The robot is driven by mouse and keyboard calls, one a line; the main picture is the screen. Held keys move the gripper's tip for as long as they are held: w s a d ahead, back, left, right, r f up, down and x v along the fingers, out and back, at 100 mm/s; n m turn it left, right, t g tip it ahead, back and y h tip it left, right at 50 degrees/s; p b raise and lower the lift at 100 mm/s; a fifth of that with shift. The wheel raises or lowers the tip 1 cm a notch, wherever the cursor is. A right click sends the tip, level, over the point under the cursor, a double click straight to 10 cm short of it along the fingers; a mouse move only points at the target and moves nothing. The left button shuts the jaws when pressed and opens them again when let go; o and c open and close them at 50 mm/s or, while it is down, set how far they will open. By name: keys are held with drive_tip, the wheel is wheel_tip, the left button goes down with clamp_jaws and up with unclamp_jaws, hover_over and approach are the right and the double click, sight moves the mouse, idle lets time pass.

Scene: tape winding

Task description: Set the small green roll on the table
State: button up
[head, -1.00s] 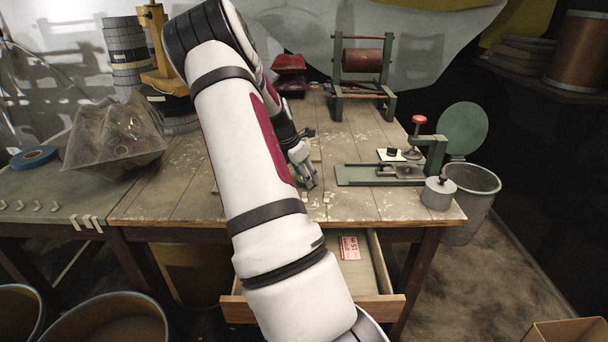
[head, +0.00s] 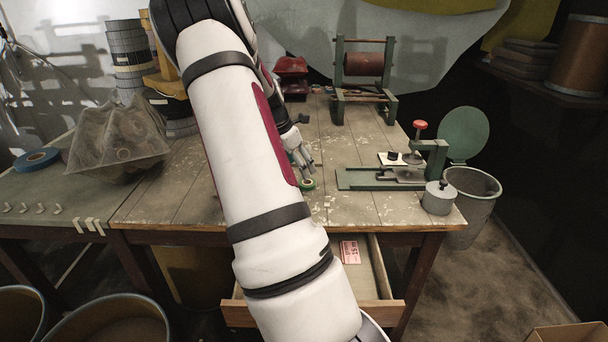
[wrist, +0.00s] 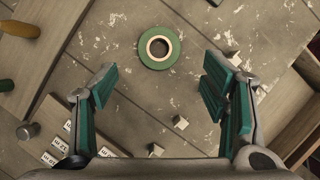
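The small green roll (head: 307,184) lies flat on the worn wooden table (head: 370,208), near its front edge. In the wrist view the roll (wrist: 174,48) shows as a green ring with a tan core, lying ahead of the fingertips. My gripper (wrist: 158,82) is open and empty, its green-padded fingers spread apart on either side. The roll is beyond the fingers and apart from them. In the head view my gripper (head: 303,163) is just above and behind the roll, partly hidden by my arm.
A drawer (head: 357,280) with a pink label is open in front. Small pale blocks (wrist: 180,122) lie near the roll. A grey cylinder (head: 438,197) stands at the right corner.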

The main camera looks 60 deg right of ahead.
drive_tip(key=a+r+m+t+y, duration=0.15)
drive_tip(key=a+r, duration=0.35)
drive_tip(key=a, duration=0.5)
drive_tip(key=a+r+m+t+y, duration=0.1)
drive_tip(key=a+r+m, duration=0.2)
drive_tip(key=a+r, duration=0.55)
drive_tip(key=a+r+m+t+y, duration=0.1)
drive_tip(key=a+r+m, duration=0.15)
drive_tip(key=a, duration=0.95)
drive_tip(key=s+a+m, duration=0.6)
drive_tip(key=s+a, duration=1.1)
drive_tip(key=a, duration=0.2)
drive_tip(key=shift+s+a+f+p, duration=0.2)
drive_tip(key=shift+a+f+p, duration=0.1)
drive_tip(key=shift+f, duration=0.15)
drive_tip(key=shift+r+y, duration=0.1)
drive_tip(key=shift+y, duration=0.15)
